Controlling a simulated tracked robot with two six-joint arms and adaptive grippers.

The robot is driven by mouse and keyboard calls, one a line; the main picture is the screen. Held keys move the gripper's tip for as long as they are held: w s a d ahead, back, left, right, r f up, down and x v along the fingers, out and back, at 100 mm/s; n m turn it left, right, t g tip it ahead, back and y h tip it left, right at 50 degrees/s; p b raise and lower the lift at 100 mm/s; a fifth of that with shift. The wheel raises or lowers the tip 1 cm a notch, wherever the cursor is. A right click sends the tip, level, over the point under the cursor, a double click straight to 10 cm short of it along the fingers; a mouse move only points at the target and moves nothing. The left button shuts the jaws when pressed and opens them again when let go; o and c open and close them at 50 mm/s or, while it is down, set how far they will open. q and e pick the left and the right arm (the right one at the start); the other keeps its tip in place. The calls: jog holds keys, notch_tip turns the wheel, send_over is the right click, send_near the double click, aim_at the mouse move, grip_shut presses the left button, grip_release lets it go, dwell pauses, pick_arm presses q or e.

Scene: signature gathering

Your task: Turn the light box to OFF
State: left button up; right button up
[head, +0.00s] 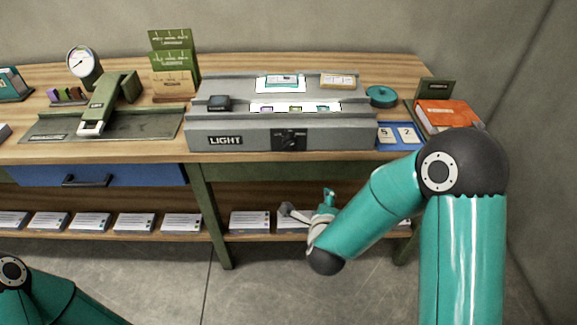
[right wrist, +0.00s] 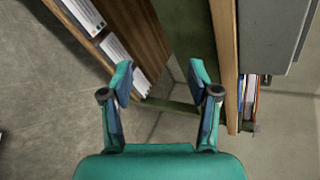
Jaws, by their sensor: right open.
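The light box (head: 345,136) is a grey case on the bench with the word LIGHT on its front. A black switch (head: 289,139) sits on its front face; I cannot read its setting. Bright lit windows (head: 281,84) show on its top, with small cards on them. My right gripper (head: 305,212) is below the bench top, in front of the lower shelf and apart from the box. In the right wrist view my right gripper (right wrist: 160,80) is open and empty. Of my left arm only a link shows at the lower left; its gripper is out of view.
The bench top's front edge (head: 100,161) runs below the box. A stapler-like press (head: 108,98) stands to the left, a blue number card (head: 397,134) and an orange book (head: 447,114) to the right. Paper stacks (head: 249,222) fill the lower shelf.

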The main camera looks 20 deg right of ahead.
jog(key=w+r+m+t+h+b, duration=0.1)
jog(key=r+m+b, duration=0.1)
jog(key=m+b, duration=0.1)
jog(key=m+t+b, duration=0.2)
jog(key=t+b, duration=0.3)
jog(key=b, duration=0.8)
send_near(288, 146)
jog(key=shift+y, duration=0.4)
jog(key=x, duration=0.9)
jog(key=shift+w+d+r, duration=0.1)
jog(key=shift+d+r, duration=0.1)
jog(key=shift+d, duration=0.05)
pick_arm(q)
notch_tip(288, 146, down, 19)
jog(key=shift+r, duration=0.15)
pick_arm(e)
jog(key=c, duration=1.2)
jog(key=shift+o, duration=0.2)
